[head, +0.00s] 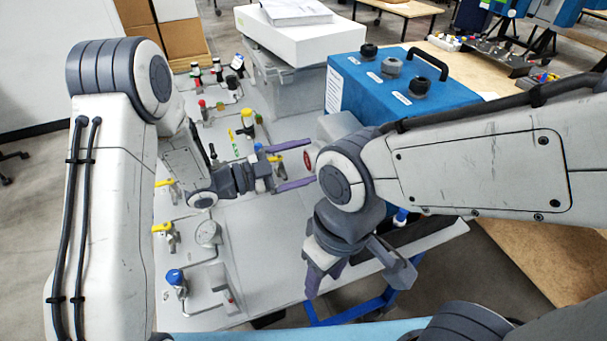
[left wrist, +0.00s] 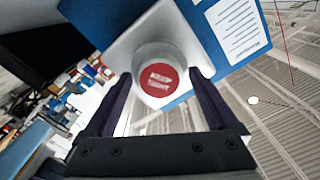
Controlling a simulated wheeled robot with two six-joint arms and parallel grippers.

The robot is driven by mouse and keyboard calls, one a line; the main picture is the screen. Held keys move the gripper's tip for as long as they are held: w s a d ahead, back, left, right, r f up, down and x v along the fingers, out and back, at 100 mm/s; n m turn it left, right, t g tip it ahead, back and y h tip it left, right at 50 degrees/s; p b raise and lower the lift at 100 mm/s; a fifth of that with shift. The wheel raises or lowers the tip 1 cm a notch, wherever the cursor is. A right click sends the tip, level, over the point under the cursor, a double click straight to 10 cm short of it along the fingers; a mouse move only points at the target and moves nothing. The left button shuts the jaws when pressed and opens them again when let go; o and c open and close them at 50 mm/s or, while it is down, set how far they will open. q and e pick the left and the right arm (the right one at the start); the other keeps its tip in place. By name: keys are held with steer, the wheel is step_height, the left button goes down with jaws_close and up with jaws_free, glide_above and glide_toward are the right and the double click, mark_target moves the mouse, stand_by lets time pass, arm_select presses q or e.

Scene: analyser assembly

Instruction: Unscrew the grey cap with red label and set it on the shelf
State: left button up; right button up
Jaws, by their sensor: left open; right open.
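The grey cap with the red label (left wrist: 158,80) sits on a light grey square plate on the side of the blue analyser (left wrist: 185,22). In the head view the cap (head: 307,160) shows edge-on beside the analyser (head: 352,88), partly hidden by my right arm. My left gripper (head: 300,164) is open and faces the cap, with one finger on either side in the left wrist view; I cannot tell whether they touch it. My right gripper (head: 356,280) is open and empty, pointing down near the table's front edge. I cannot pick out the shelf for certain.
A panel with several valves and a gauge (head: 208,233) lies on the grey table at left. A grey bin (head: 285,85) with a white box (head: 290,35) on it stands behind. Dark knobs and a handle (head: 428,64) top the analyser. Bare tabletop (head: 265,235) lies below my left gripper.

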arm_select(q)
steer(key=m+b, duration=0.3)
steer(key=b, duration=0.2)
steer(key=m+b, duration=0.7)
steer(key=b, duration=0.2)
steer(key=shift+f+m+b, duration=0.25)
steer(key=shift+m+b, duration=0.05)
steer(key=shift+m, duration=0.1)
steer(key=shift+r+m, duration=0.2)
steer(key=shift+m, duration=0.1)
steer(key=shift+r, duration=0.1)
